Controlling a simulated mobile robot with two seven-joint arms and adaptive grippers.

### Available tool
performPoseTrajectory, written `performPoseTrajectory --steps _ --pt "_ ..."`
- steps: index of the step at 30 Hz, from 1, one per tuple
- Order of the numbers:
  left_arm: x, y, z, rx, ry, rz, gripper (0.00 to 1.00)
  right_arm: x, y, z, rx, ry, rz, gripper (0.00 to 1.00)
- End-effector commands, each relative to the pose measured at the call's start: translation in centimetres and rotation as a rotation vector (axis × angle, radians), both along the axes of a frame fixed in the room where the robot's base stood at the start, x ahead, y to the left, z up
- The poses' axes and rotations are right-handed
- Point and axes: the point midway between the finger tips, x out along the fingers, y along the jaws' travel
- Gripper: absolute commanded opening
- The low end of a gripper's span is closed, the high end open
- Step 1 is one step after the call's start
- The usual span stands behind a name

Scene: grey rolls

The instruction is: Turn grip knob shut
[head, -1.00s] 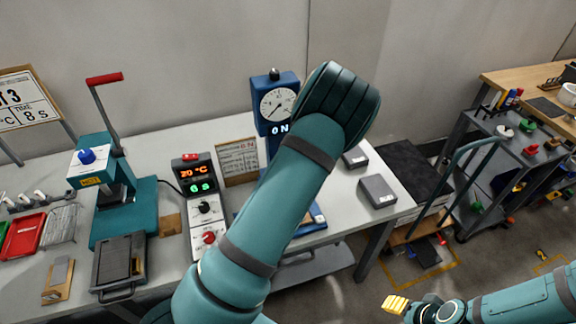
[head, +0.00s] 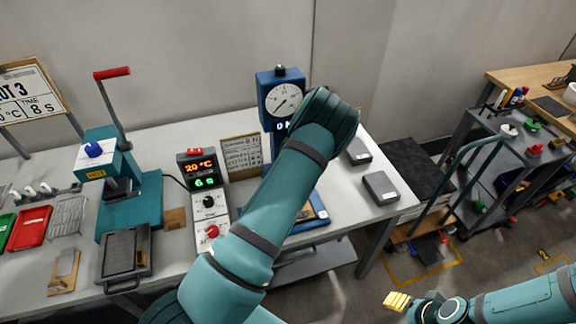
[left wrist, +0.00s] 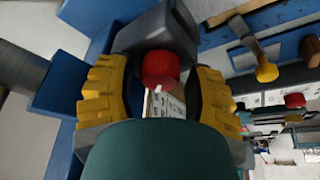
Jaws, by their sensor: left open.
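In the left wrist view a round red knob (left wrist: 160,69) sits against a dark grey block (left wrist: 158,36) on a blue device. My left gripper (left wrist: 160,80) is open, with one yellow finger on each side of the knob and visible gaps between. Whether a fingertip touches it I cannot tell. In the head view the blue gauge stand (head: 284,97) rises behind my left arm, which hides the left gripper and this knob. My right gripper (head: 397,301) shows yellow fingertips low at the right, over the floor, away from the bench; its opening is unclear.
A control box (head: 204,190) with red digits and dials stands left of the stand. A teal press (head: 130,200) with a red-tipped lever is further left. Grey boxes (head: 380,188) lie at the bench's right. A tool cart (head: 500,160) stands beyond.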

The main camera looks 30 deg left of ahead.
Motion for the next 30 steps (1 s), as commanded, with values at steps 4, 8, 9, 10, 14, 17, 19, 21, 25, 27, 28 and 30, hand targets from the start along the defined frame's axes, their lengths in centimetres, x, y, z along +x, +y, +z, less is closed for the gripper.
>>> performPoseTrajectory --steps 4,8,9,10,14,17,19,21,25,27,28,30 --pt "0.0 0.0 0.0 0.000 0.000 0.000 0.55 0.0 0.0 0.0 0.000 0.000 0.000 0.57" --pt "0.0 0.0 0.0 0.000 0.000 0.000 0.09 0.0 0.0 0.0 0.000 0.000 0.000 0.57" --pt "0.0 0.0 0.0 0.000 0.000 0.000 0.00 0.0 0.0 0.0 0.000 0.000 0.000 0.57" --pt "0.0 0.0 0.0 0.000 0.000 0.000 0.00 0.0 0.0 0.0 0.000 0.000 0.000 0.57" --pt "0.0 0.0 0.0 0.000 0.000 0.000 0.00 0.0 0.0 0.0 0.000 0.000 0.000 0.57" --pt "0.0 0.0 0.0 0.001 0.001 -0.002 0.00 0.0 0.0 0.0 0.000 0.000 0.000 0.57" --pt "-0.1 0.0 0.0 0.001 0.001 -0.009 0.00 0.0 0.0 -0.1 0.000 0.000 0.000 0.57" --pt "-0.1 0.0 0.0 0.000 0.001 -0.022 0.00 0.0 0.0 -0.3 0.000 0.000 0.000 0.57" --pt "-0.1 0.1 -0.1 0.000 0.000 -0.070 0.00 0.0 0.0 -0.7 -0.001 0.000 0.000 0.57" --pt "-0.1 0.1 -0.1 0.000 0.000 -0.110 0.00 0.0 0.1 -1.1 -0.002 0.000 0.000 0.57" --pt "-0.1 0.1 -0.1 0.000 0.000 -0.131 0.00 0.0 0.1 -1.2 -0.002 0.000 0.000 0.57" --pt "-0.1 0.1 -0.2 0.000 0.000 -0.183 0.00 0.1 0.1 -1.7 -0.003 0.001 0.000 0.57"
